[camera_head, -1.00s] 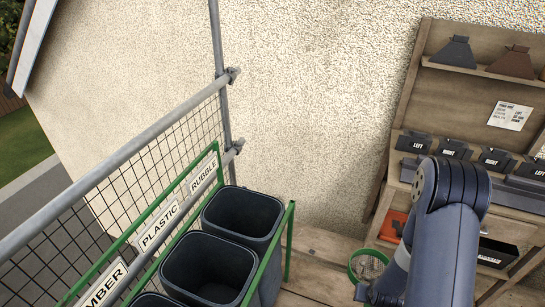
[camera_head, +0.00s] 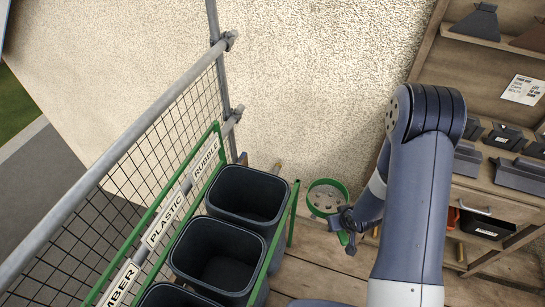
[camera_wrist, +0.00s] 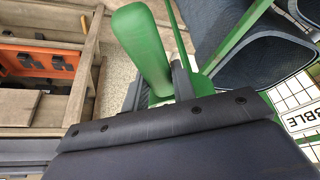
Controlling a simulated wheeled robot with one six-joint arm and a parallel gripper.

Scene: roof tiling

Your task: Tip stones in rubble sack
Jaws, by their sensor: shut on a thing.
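A green round sieve-like pan (camera_head: 327,198) with holes in its base is right of the bins in the head view. Whether stones lie in it is too small to tell. My gripper (camera_head: 346,222) is shut on its green handle, which also shows in the wrist view (camera_wrist: 145,48) between the fingers (camera_wrist: 158,88). The dark rubble container (camera_head: 249,187) stands open beside the RUBBLE label (camera_head: 205,158), left of the pan and apart from it. Its inside bottom is dark. In the wrist view, a dark container (camera_wrist: 240,28) shows at upper right.
A dark container (camera_head: 218,258) stands by the PLASTIC label, with another nearer me. A green rack frame (camera_head: 281,236) edges them on the right. Mesh railing (camera_head: 120,200) is left, the rendered wall behind. A wooden shelf unit (camera_head: 440,60) stands right; an orange case (camera_wrist: 42,59) shows in the wrist view.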

